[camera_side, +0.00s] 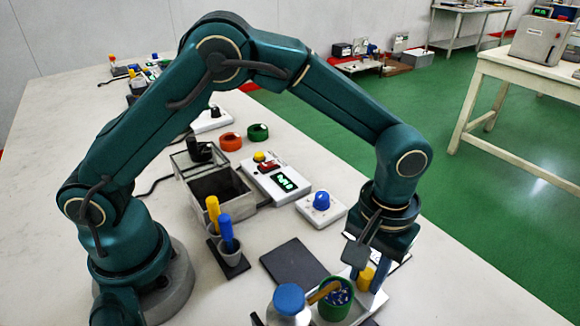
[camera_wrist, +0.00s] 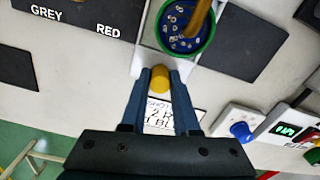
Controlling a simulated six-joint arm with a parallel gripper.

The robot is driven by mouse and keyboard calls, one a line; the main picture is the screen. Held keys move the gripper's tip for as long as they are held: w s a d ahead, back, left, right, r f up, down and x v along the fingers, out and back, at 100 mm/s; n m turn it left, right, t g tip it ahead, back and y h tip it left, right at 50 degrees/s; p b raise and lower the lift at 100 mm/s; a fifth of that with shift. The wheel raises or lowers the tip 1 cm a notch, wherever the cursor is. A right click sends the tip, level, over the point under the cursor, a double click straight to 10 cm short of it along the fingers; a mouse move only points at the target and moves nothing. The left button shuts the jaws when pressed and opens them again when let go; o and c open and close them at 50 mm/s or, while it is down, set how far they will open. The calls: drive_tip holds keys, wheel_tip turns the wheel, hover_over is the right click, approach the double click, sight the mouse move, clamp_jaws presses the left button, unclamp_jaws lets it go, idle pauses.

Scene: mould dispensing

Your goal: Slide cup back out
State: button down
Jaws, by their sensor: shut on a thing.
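A green cup (camera_side: 336,299) stands on a white slide (camera_side: 362,303) in the side view, with blue and pale pieces inside. The cup also shows in the wrist view (camera_wrist: 172,40), at the top. A brownish-yellow spout (camera_wrist: 199,18) reaches over the cup's opening. The slide has a yellow knob (camera_wrist: 160,74) at its near end in the wrist view. My gripper (camera_wrist: 160,78) is shut on this knob, one blue finger on each side. In the side view my gripper (camera_side: 366,281) points down just right of the cup, and its fingers partly hide the knob.
A blue-capped container (camera_side: 289,301) stands left of the cup. A dark mat (camera_side: 294,262) lies behind it. A printed card (camera_wrist: 172,118) lies under my fingers. A blue-knob box (camera_side: 321,208), a green-display unit (camera_side: 278,181) and a grey bin (camera_side: 246,204) stand further back.

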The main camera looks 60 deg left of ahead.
idle(0.6)
drive_tip(key=a, duration=1)
drive_tip(key=shift+a, duration=0.3)
drive_tip(key=c, duration=0.7)
unclamp_jaws()
drive_tip(key=shift+o, duration=0.2)
drive_tip(key=shift+r, duration=2.6)
